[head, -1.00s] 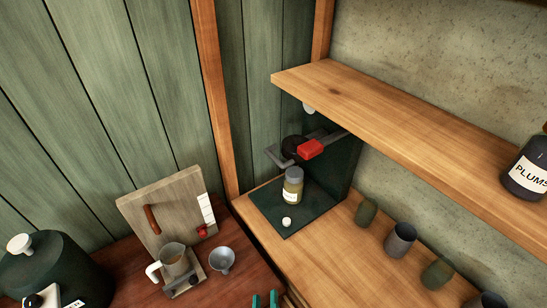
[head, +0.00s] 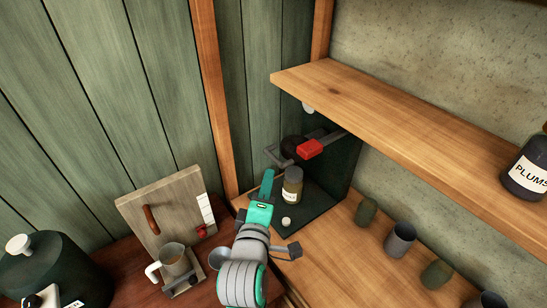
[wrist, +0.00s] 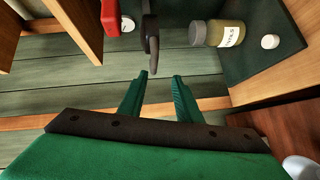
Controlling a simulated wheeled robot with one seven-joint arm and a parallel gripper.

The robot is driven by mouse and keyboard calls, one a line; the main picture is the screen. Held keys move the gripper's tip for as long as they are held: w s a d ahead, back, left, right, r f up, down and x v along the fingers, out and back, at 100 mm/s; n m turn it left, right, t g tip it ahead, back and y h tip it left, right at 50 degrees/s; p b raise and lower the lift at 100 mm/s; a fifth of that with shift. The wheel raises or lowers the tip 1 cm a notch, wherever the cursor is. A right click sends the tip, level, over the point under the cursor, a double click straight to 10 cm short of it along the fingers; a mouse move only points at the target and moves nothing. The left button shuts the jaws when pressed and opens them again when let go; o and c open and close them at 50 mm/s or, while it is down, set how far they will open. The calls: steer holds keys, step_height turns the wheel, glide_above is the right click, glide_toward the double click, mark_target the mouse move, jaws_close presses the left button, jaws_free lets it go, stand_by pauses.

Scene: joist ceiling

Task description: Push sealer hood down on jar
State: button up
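The jar (head: 292,188), glass with a lid and a white label, stands upright on the dark green base plate (head: 317,207) of the sealer. It also shows in the wrist view (wrist: 225,33). The sealer hood (head: 293,148), a dark round piece, is above the jar and apart from it. Its lever has a red block (head: 310,148) and a grey bar handle (head: 276,157), which shows in the wrist view (wrist: 151,35). My gripper (wrist: 162,75) is open and empty, its fingertips close to the bar handle and left of the jar in the head view.
A white knob (head: 287,222) sits on the base plate's front. A wooden shelf (head: 420,115) overhangs the sealer. Several cups (head: 401,238) stand to the right. A mug (head: 172,261) and a wooden board (head: 165,208) are at left.

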mark_target(273, 155)
steer(key=w, duration=0.3)
steer(key=w+d, duration=0.1)
steer(key=w, duration=0.7)
steer(key=shift+d+f, duration=0.1)
steer(key=shift+d, duration=0.25)
jaws_close()
